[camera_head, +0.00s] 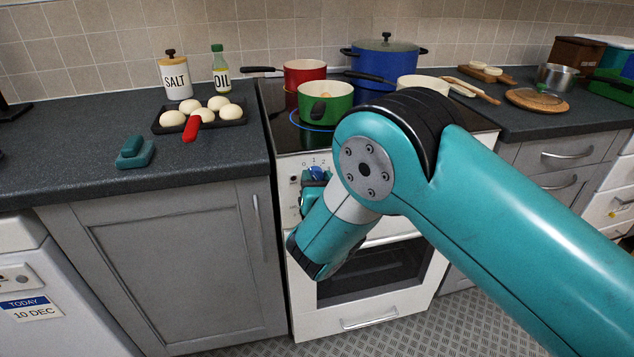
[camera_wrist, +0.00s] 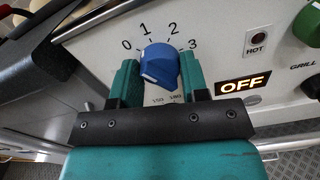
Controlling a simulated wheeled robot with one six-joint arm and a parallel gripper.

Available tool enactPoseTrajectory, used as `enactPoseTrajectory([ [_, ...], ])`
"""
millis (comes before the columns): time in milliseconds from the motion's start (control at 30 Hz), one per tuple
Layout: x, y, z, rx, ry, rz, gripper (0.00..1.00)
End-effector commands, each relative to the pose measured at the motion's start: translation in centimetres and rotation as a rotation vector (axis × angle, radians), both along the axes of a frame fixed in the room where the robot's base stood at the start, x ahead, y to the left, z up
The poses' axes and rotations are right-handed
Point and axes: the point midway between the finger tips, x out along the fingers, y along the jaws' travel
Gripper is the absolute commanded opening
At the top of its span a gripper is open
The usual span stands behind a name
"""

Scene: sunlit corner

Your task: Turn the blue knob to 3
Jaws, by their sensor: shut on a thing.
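The blue knob (camera_wrist: 160,65) is on the white stove panel (camera_wrist: 225,35). Marks 0, 1, 2 and 3 arc above it from left to right. In the head view the blue knob (camera_head: 318,172) shows only partly behind my gripper (camera_head: 314,181). A display (camera_wrist: 243,83) right of the knob reads OFF.
A HOT lamp (camera_wrist: 256,40) and a green knob (camera_wrist: 309,25) marked GRILL are to the right. On the hob stand a green pot (camera_head: 325,105), a red pot (camera_head: 304,72) and a blue pot (camera_head: 385,60).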

Motion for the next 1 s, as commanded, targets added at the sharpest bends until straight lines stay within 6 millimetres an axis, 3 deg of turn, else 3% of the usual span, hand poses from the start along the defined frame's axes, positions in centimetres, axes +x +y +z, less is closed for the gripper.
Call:
enactPoseTrajectory([
  [1000,0.05,-0.11,-0.31,0.92,0.262,-0.002,0.18],
])
